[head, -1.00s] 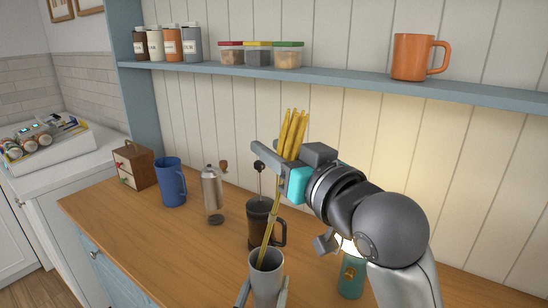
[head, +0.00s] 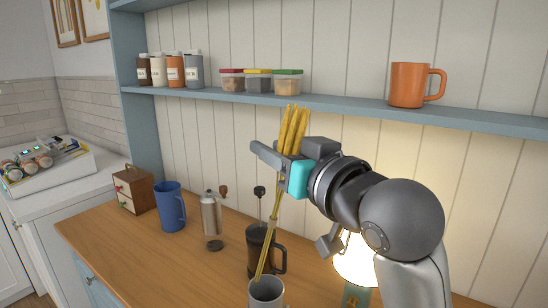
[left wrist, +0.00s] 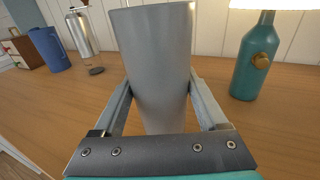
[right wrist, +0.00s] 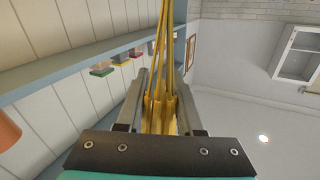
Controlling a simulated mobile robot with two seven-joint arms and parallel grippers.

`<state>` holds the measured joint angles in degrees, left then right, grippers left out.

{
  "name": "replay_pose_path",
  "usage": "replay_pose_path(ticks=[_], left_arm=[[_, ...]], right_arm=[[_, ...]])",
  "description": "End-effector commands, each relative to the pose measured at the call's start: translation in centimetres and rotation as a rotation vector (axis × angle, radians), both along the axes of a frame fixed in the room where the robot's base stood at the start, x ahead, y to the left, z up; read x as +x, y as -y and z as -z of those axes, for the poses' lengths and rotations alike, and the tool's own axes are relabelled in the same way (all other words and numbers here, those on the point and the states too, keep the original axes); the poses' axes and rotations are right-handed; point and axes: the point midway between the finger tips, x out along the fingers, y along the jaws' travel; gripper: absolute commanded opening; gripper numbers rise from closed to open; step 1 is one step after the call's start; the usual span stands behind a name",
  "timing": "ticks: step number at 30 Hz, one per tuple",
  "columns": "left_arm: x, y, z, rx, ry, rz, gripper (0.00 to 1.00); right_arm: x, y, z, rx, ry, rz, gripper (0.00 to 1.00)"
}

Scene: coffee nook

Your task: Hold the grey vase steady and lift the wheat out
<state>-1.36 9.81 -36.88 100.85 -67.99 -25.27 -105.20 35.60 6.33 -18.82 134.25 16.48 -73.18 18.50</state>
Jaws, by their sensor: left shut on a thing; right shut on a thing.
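The grey vase (head: 267,297) stands upright at the bottom edge of the head view, its lower part cut off. It fills the middle of the left wrist view (left wrist: 160,60). My left gripper (left wrist: 160,92) is shut on the vase, one finger on each side. My right gripper (head: 277,160) is shut on the yellow wheat (head: 292,130), holding it just below the heads. The stalks slant down to the vase mouth; I cannot tell whether their lower ends are still inside. The wheat also runs between the right fingers in the right wrist view (right wrist: 160,100).
A dark French press (head: 257,245) stands close behind the vase. A lit lamp with a teal base (head: 356,296) is to the right. A metal grinder (head: 211,215), a blue mug (head: 170,207) and a small drawer box (head: 133,190) stand left. The blue shelf (head: 330,104) runs behind the wheat.

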Motion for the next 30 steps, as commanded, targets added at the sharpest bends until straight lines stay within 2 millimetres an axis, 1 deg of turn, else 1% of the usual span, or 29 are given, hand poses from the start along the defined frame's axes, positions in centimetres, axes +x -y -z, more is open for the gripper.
replay_pose_path(ticks=[8, 22, 26, 30], left_arm=[[0.0, 0.0, 0.0, 0.000, -0.001, 0.000, 0.06], [0.0, 0.0, 0.0, 0.000, -0.001, 0.000, 0.06], [0.0, 0.0, 0.0, 0.000, -0.001, 0.000, 0.06], [0.0, 0.0, 0.0, 0.000, -0.001, 0.000, 0.06]], right_arm=[[0.0, 0.0, -0.2, 0.000, 0.001, 0.000, 0.00], [0.0, 0.0, -3.9, 0.000, 0.002, 0.000, 0.00], [0.0, 0.0, -4.4, 0.000, 0.001, -0.001, 0.00], [0.0, 0.0, -4.5, 0.000, 0.000, 0.000, 0.00]])
